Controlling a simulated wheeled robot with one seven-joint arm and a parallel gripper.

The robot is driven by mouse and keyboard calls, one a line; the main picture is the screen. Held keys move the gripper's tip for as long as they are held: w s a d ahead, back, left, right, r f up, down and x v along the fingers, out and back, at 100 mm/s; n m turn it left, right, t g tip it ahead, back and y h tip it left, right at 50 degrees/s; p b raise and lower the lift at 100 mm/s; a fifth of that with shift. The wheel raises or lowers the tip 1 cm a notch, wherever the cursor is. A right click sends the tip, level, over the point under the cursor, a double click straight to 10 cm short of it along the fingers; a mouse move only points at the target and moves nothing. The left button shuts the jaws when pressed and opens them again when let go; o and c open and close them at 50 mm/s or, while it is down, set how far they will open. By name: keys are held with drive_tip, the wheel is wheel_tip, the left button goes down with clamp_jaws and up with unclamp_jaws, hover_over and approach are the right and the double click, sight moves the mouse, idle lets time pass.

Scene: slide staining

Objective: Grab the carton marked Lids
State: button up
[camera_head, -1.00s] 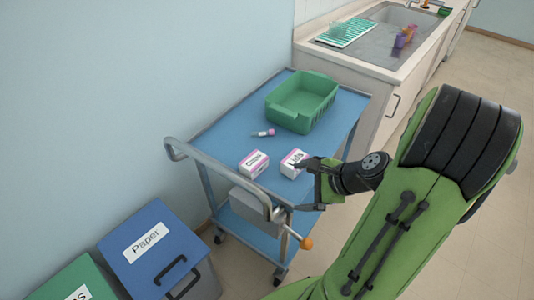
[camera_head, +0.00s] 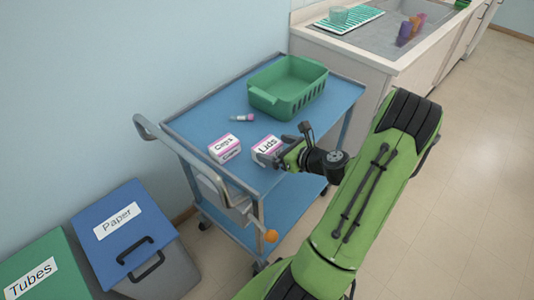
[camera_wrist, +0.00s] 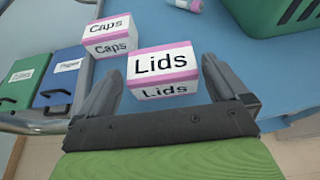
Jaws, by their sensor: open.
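The carton marked Lids (camera_head: 267,148) is a small white box with pink edges on the blue top of the cart, near its front right edge. In the wrist view the Lids carton (camera_wrist: 163,70) lies just ahead of and partly between my fingers. My gripper (camera_head: 285,150) is open beside it, and in the wrist view my gripper (camera_wrist: 165,85) has a finger on each side of the carton. I cannot tell whether a finger touches it. A similar carton marked Caps (camera_head: 224,147) stands to its left, and also shows in the wrist view (camera_wrist: 110,38).
A green basket (camera_head: 287,101) stands at the back of the cart (camera_head: 205,118), with a small capped tube (camera_head: 242,118) in front of it. Paper (camera_head: 122,225) and Tubes (camera_head: 38,275) bins are at lower left. A sink counter (camera_head: 345,50) is behind.

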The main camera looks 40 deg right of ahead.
sight(268, 145)
drive_tip(key=b+x, duration=0.1)
drive_tip(key=x, duration=0.5)
drive_tip(key=shift+w+f+b, duration=0.1)
drive_tip(key=shift+b, duration=0.3)
drive_tip(key=c, duration=0.6)
drive_tip(key=shift+c, duration=0.3)
drive_tip(key=shift+r, duration=0.2)
